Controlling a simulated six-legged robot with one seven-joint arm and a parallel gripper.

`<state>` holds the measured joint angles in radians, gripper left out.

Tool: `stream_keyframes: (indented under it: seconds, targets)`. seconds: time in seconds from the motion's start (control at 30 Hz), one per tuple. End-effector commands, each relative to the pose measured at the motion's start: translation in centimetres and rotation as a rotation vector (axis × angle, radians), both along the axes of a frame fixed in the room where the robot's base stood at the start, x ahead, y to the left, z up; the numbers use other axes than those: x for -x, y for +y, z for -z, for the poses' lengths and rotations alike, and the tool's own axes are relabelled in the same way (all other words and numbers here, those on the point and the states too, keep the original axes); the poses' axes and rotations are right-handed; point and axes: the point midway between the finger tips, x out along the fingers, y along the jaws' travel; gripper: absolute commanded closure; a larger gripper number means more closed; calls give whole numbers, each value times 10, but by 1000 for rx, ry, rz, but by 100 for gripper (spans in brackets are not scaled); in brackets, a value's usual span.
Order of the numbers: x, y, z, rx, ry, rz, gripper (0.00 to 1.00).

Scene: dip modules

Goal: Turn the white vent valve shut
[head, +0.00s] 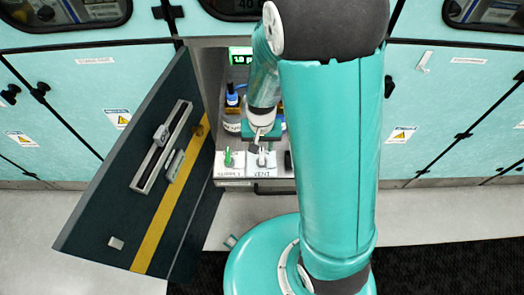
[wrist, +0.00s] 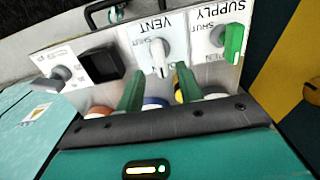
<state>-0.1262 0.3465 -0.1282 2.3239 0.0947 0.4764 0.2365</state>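The white vent valve (wrist: 158,56) is on the white panel under the upside-down VENT label in the wrist view. Its lever points down the picture, toward my gripper. SHUT is printed to its upper left; lettering at its lower right is partly hidden by a finger. My gripper (wrist: 158,72) is open, its two green fingers apart on either side of the lever's tip; I see a gap on both sides. In the head view my gripper (head: 262,136) is just above and behind the vent valve (head: 262,158), inside the open cabinet.
The green supply valve (wrist: 234,42) is close beside my right finger in the wrist view. A black square part (wrist: 102,63) and a grey knob (wrist: 60,75) are to the left. The dark cabinet door (head: 140,165) stands open at left. Colored bottles or caps stand behind the panel.

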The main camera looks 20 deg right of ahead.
Motion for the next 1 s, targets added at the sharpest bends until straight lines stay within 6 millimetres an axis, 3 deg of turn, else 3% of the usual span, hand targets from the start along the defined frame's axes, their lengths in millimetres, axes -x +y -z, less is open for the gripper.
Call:
stream_keyframes:
  seconds: [0.1,0.3,0.63,0.83,1.0]
  targets:
    - [0,-1,21,0,3,3,64]
    - [-1,-2,42,0,0,-1,64]
    - [-2,-3,46,0,-1,-1,64]
    - [-2,-3,46,0,-1,-1,100]
    - [-2,-3,46,0,-1,0,100]
